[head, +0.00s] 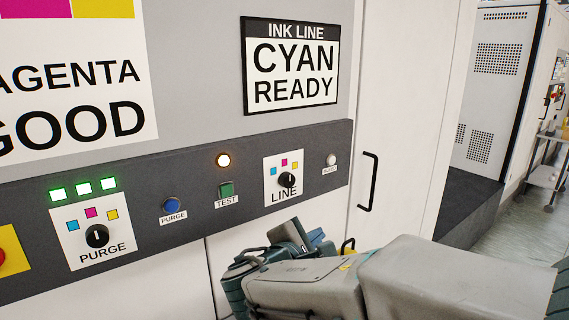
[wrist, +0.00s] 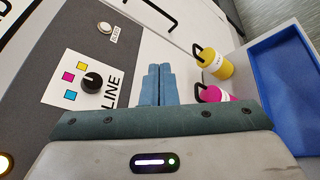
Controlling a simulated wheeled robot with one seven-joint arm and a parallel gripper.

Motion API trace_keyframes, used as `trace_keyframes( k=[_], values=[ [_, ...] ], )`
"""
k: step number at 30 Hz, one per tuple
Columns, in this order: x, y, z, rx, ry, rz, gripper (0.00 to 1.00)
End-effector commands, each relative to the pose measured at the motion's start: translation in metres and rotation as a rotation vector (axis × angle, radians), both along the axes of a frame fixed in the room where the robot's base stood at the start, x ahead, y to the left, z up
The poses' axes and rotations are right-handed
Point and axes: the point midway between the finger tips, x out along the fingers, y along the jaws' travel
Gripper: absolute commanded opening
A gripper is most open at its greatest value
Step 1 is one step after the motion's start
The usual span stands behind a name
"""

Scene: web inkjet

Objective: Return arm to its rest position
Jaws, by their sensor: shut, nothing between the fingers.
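My arm reaches in from the lower right of the head view, in front of the machine's white lower doors. My gripper (wrist: 158,85) shows in the wrist view with its two blue fingers together and nothing between them. It is apart from the panel. The grey control panel (head: 137,215) carries the LINE knob (head: 287,180), the PURGE knob (head: 97,236), a blue purge button (head: 172,204) and a green test button (head: 226,189). The LINE knob also shows left of the fingers in the wrist view (wrist: 91,83). In the head view the fingertips are hidden behind my arm.
A yellow bottle (wrist: 214,63) and a magenta bottle (wrist: 216,94) stand right of the fingers, by a blue tray (wrist: 282,85). A black door handle (head: 370,182) sticks out right of the panel. A cart (head: 547,172) stands at far right, with open floor before it.

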Motion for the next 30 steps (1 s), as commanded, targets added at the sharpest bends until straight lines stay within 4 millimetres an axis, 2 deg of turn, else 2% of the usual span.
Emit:
trace_keyframes(
  k=[1,6,12,15,20,24,30],
  values=[
    [-0.006,-0.022,-0.008,0.061,0.030,-0.067,0.00],
    [-0.035,-0.076,-0.040,0.282,0.125,-0.278,0.00],
    [-0.078,-0.115,-0.074,0.559,0.197,-0.518,0.00],
    [-0.100,-0.126,-0.089,0.703,0.217,-0.634,0.00],
    [-0.132,-0.131,-0.108,0.944,0.226,-0.813,0.00],
    [-0.155,-0.128,-0.120,1.161,0.212,-0.959,0.00],
    [-0.175,-0.115,-0.127,1.457,0.159,-1.139,0.00]
  ],
)
